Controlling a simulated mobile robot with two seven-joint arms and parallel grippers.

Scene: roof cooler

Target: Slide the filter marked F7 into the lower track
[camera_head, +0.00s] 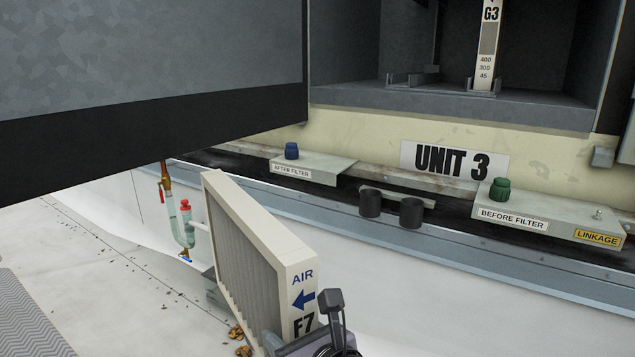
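The F7 filter (259,265) is a cream frame with grey pleats, standing on edge at lower centre. Its near edge shows "AIR", a blue left-pointing arrow and "F7". Its near bottom is cut off. A dark gripper (331,308), which I take as my right, comes in from the bottom edge against this near edge; its fingers are partly out of frame, so its grip cannot be told. My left gripper is not clearly visible. In the open housing, a short empty track (405,80) lies left of the G3 filter (488,45), which stands upright in another track (481,91).
A dark panel (150,60) overhangs the upper left. Two boxes, marked AFTER FILTER (313,168) and BEFORE FILTER (548,212), sit on the ledge with two dark cups (411,212) between. A clear U-tube (180,225) hangs behind the filter.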

